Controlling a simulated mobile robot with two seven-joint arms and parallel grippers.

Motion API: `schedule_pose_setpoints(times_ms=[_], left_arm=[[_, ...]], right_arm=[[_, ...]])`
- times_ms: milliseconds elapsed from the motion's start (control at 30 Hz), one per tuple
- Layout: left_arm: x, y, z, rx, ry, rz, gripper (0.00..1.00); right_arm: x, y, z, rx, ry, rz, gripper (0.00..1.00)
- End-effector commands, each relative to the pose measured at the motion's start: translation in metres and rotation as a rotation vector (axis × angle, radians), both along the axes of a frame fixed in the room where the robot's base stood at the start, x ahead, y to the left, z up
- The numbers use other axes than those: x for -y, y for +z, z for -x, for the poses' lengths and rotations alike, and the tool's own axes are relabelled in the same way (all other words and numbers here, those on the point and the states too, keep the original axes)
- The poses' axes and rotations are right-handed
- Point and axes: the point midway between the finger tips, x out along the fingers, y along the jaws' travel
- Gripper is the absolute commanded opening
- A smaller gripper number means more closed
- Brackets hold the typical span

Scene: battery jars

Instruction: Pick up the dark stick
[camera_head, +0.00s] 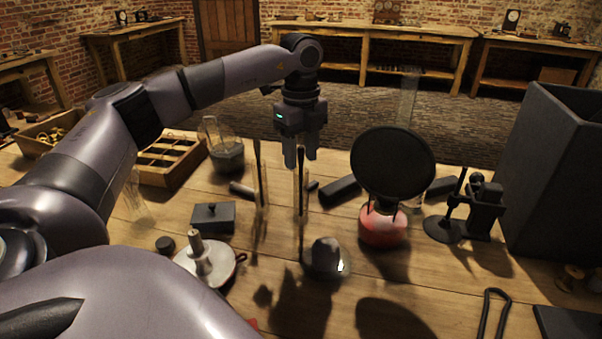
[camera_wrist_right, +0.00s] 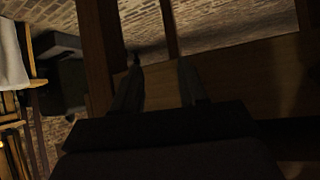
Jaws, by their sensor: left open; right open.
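A thin upright dark stick (camera_head: 301,222) stands under my left gripper, its upper part inside or beside a narrow clear glass. My left gripper (camera_head: 301,160) points down with its fingers apart, and the stick's top shows between the fingertips. I cannot tell whether they touch it. A second dark stick (camera_head: 258,163) stands to the left in another narrow glass. My right gripper (camera_wrist_right: 157,92) is open and empty in the right wrist view, facing wooden boards and a brick floor or wall. It does not show in the head view.
A black round disc (camera_head: 392,163) over a red base (camera_head: 383,230) stands close right. A glass jar (camera_head: 222,150), a black box (camera_head: 213,217), a candle holder (camera_head: 205,262) and a glass dome (camera_head: 325,257) are nearby. A tall dark panel (camera_head: 552,170) bounds the right.

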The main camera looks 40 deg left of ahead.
Motion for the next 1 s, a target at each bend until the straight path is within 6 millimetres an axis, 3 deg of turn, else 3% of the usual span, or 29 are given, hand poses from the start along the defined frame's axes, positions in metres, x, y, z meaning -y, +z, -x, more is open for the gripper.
schedule_pose_setpoints(times_ms=[33, 133, 167, 667, 867, 1000], left_arm=[[0.000, 0.000, 0.000, 0.000, 0.000, 0.000, 0.39], [0.000, 0.000, 0.000, 0.000, 0.000, 0.000, 0.06], [0.000, 0.000, 0.000, 0.000, 0.000, 0.000, 0.00], [0.000, 0.010, 0.000, 0.001, 0.000, 0.000, 0.00], [0.000, 0.039, -0.001, 0.003, 0.000, 0.000, 0.00], [0.001, 0.070, -0.001, 0.004, -0.001, 0.001, 0.00]], right_arm=[[0.000, 0.000, 0.000, 0.000, 0.000, 0.000, 0.43], [0.000, 0.000, 0.000, 0.000, 0.000, 0.000, 0.43], [0.000, 0.000, 0.000, 0.000, 0.000, 0.000, 0.43], [0.000, 0.001, 0.000, 0.000, 0.000, 0.000, 0.43], [0.000, 0.003, 0.000, 0.002, 0.001, 0.000, 0.43], [0.000, 0.005, 0.000, 0.003, 0.000, 0.002, 0.43]])
